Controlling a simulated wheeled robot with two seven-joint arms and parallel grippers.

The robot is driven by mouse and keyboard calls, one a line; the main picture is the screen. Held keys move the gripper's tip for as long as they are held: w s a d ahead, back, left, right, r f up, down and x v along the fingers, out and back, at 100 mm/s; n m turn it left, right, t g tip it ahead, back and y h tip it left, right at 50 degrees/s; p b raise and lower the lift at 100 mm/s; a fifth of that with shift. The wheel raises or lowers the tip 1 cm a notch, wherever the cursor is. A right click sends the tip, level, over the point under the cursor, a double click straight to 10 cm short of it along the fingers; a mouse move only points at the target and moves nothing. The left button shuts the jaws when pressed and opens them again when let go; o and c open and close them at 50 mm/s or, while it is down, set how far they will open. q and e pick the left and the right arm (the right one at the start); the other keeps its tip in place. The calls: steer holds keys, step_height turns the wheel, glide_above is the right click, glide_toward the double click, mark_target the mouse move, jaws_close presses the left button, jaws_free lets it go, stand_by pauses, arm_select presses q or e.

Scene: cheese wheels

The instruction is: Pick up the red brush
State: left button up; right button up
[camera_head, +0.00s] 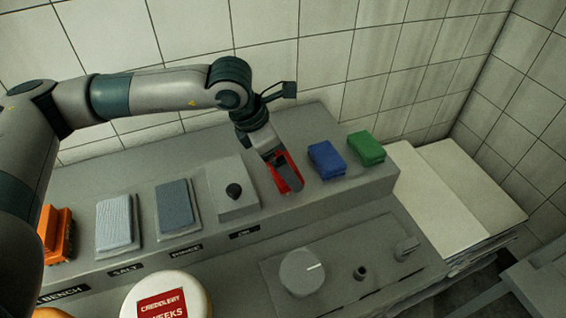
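The red brush (278,176) is at the back shelf, in line with the blue brush (326,159) and the green brush (366,147) to its right. My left gripper (287,177) reaches down onto the red brush from above. A grey finger covers part of the brush, with red showing on both sides of it. I cannot tell whether the fingers are closed on the brush or only around it, or whether the brush touches the shelf. My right gripper is not in view.
A box with a black knob (233,191), a grey-blue pad (177,208), a pale pad (117,223) and an orange item (56,234) stand left along the shelf. A labelled cheese wheel (166,297) and a panel with a dial (302,272) are in front. Tiled walls close the back.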

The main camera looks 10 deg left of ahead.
arm_select(q)
steer(key=shift+d+f, duration=0.1)
steer(key=shift+f, duration=0.15)
steer(key=shift+w+f, duration=0.1)
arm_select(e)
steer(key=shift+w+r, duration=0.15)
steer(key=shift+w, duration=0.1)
arm_select(q)
steer(key=shift+c, duration=0.3)
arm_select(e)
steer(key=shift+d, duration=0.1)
arm_select(q)
steer(key=c, duration=0.8)
